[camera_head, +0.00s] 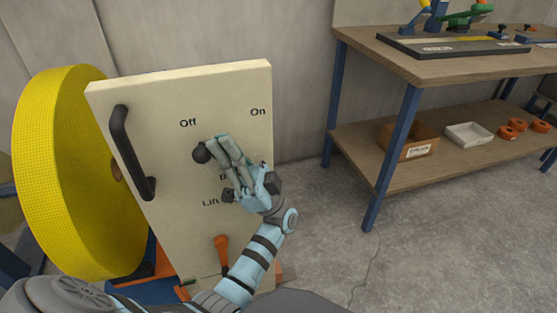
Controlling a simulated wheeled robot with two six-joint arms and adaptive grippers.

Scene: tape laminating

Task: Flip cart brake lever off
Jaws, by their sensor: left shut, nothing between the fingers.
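The cart's cream panel (165,225) faces me, with the labels "Off", "On" and "Lift" on it. The brake lever's round dark knob (201,154) is just below "Off"; the rest of the lever is hidden behind my left gripper. My left gripper (216,144) is shut with nothing in it, its fingertips right beside the knob on its right side. I cannot tell whether they touch. Another label near the middle is mostly covered by the gripper. My right gripper is out of view.
A black handle (130,150) stands out on the panel's left. A large yellow tape roll (60,175) is behind it. An orange lever (222,246) is low on the panel. A wooden workbench (450,67) with a lower shelf stands right; open floor lies between.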

